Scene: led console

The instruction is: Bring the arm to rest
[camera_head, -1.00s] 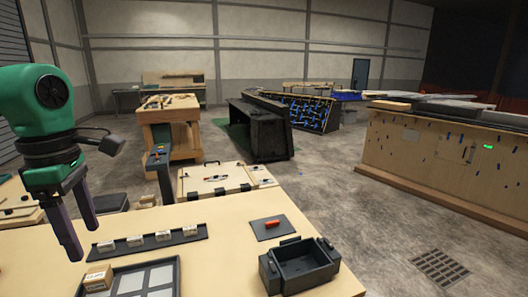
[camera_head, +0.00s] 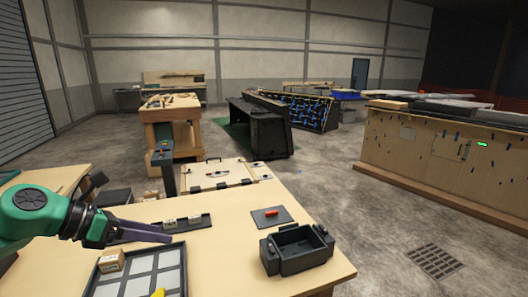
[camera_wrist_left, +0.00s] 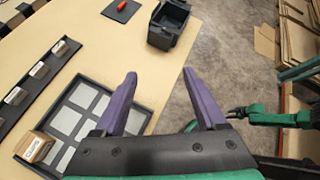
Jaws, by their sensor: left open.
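My left arm comes in from the left in the head view, and its green wrist lies low over the table's left side. My left gripper (camera_head: 168,238) points right, level with the labelled strip, its purple fingers overlapping in this view. In the left wrist view the left gripper (camera_wrist_left: 159,73) has its two fingers wide apart with nothing between them. A green arm with a dark gripper (camera_wrist_left: 237,112), apparently my right one, shows at the right of the wrist view, too small to read its jaws. The head view does not show it.
The table (camera_head: 225,260) holds a grid tray (camera_head: 183,272), a small carton (camera_head: 111,259), a dark strip (camera_head: 205,221) with labelled blocks, a red piece (camera_head: 271,212) on a dark pad, and a black bin (camera_head: 297,249). Bare tabletop lies between tray and bin.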

